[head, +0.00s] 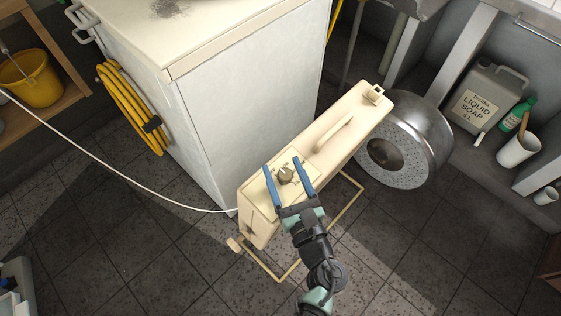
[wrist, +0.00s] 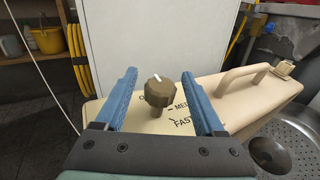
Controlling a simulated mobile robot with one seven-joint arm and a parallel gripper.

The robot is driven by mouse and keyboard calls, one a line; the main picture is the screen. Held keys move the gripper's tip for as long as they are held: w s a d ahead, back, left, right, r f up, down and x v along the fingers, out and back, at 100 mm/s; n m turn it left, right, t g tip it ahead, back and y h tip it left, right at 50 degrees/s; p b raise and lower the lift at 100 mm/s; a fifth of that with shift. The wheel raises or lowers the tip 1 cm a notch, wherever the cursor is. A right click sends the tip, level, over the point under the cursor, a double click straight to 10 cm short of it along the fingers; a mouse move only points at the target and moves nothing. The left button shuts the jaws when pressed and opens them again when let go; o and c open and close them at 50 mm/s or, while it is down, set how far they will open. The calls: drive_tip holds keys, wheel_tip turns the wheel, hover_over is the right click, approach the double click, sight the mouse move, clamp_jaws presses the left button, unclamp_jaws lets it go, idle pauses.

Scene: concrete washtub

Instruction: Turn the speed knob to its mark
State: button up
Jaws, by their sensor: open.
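The speed knob (head: 286,175) is a round, ridged, brownish knob on the top panel of a cream machine (head: 330,145). In the wrist view the knob (wrist: 158,92) has a white pointer line on its top. Printed words beside it include "FAST" and part of "MED"; the rest of the lettering is partly hidden. My gripper (head: 286,180) is open, with its two blue fingers on either side of the knob. In the wrist view the fingers (wrist: 162,88) stand apart from the knob, with a gap on each side.
A white cabinet (head: 250,90) stands close behind the machine. A metal drum (head: 425,150) is at its right. A white cord (head: 110,170) runs to the machine's left end. A carry handle (head: 334,134) rises from its top. Open floor lies in front.

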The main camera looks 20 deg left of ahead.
drive_tip(key=shift+x, duration=1.25)
clamp_jaws()
